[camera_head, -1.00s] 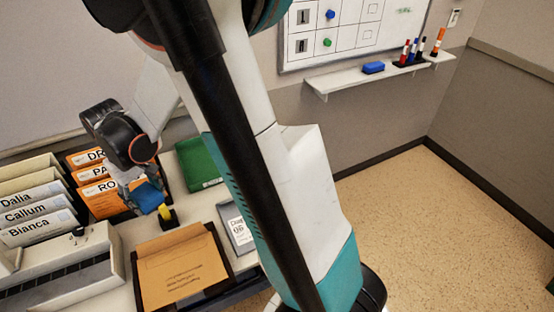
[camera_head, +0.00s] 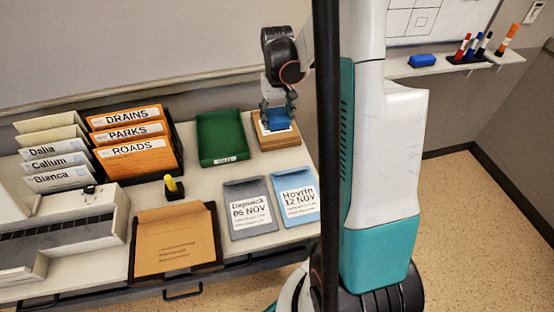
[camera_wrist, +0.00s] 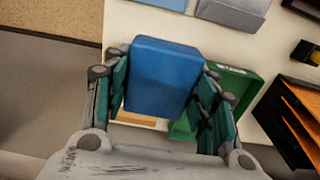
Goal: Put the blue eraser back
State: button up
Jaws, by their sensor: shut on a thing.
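My gripper (camera_head: 278,108) is shut on a blue block (camera_head: 279,119), holding it at or just over a wooden tray (camera_head: 281,141) at the back right of the desk. I cannot tell whether the block touches the tray. In the wrist view the block (camera_wrist: 163,75) sits between both fingers, a strip of the wooden tray (camera_wrist: 137,119) showing behind it. A blue eraser (camera_head: 423,61) lies on the wall shelf (camera_head: 400,71) beneath the whiteboard, out of my gripper's reach at this moment.
A green tray (camera_head: 222,139) stands just left of the wooden one. Grey (camera_head: 249,206) and blue (camera_head: 296,196) envelopes lie in front. Orange folders (camera_head: 136,141) stand in a rack at left. Marker pens (camera_head: 463,47) stand on the shelf beside the eraser.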

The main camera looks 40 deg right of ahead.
aim_at(277, 162)
notch_tip(277, 162, down, 19)
jog(key=b, duration=0.6)
jog(key=shift+a, duration=0.1)
jog(key=shift+f, duration=0.15)
jog(key=o, duration=1.1)
notch_tip(277, 162, up, 12)
jog(key=p, duration=0.4)
jog(key=shift+r+p, duration=0.2)
jog(key=shift+p, duration=0.1)
